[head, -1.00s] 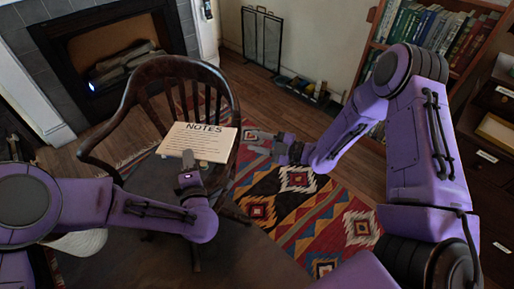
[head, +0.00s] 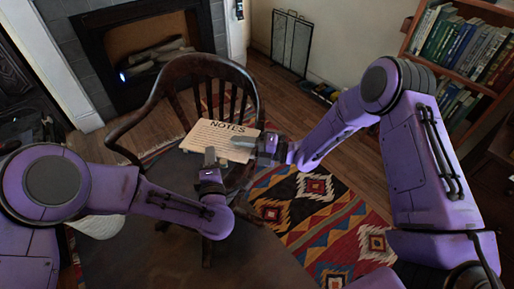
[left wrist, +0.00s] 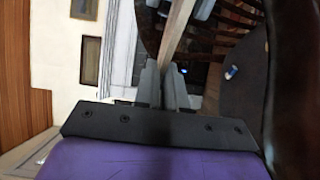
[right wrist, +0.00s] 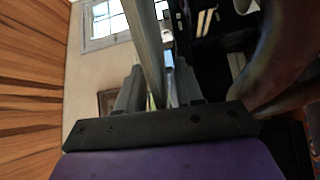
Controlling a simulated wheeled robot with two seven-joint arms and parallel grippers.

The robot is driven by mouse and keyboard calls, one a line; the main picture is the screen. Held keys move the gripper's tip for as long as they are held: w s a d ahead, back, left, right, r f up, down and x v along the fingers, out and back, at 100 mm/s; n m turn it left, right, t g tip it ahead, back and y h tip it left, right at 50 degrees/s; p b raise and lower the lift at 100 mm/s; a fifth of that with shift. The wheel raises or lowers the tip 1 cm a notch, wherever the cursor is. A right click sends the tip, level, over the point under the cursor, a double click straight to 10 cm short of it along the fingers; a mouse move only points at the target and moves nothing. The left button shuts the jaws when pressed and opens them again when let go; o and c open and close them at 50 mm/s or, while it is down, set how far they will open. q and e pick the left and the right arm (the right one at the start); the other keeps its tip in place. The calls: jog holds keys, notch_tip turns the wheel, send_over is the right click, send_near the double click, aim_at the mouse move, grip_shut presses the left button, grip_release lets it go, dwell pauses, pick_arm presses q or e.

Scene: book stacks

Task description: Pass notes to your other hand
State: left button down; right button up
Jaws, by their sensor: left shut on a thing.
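The notes (head: 222,140) are a cream board headed "NOTES" with lines of text, held up in front of the wooden chair in the head view. My left gripper (head: 210,162) is shut on the board's lower edge; the board (left wrist: 178,30) rises from between its fingers (left wrist: 166,82) in the left wrist view. My right gripper (head: 250,143) is at the board's right edge. In the right wrist view its fingers (right wrist: 158,88) stand apart, with the board (right wrist: 146,40) between them and gaps visible. Contact there cannot be told.
The wooden armchair (head: 143,104) stands right behind the notes. A patterned rug (head: 325,222) covers the floor to the right. A fireplace (head: 150,45), a dark fire screen (head: 291,42) and a bookcase (head: 478,78) stand farther back.

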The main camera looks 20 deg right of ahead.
jog(key=shift+w+a, duration=0.2)
jog(key=shift+a, duration=0.15)
grip_shut()
pick_arm(q)
jog(key=c, duration=1.1)
grip_release()
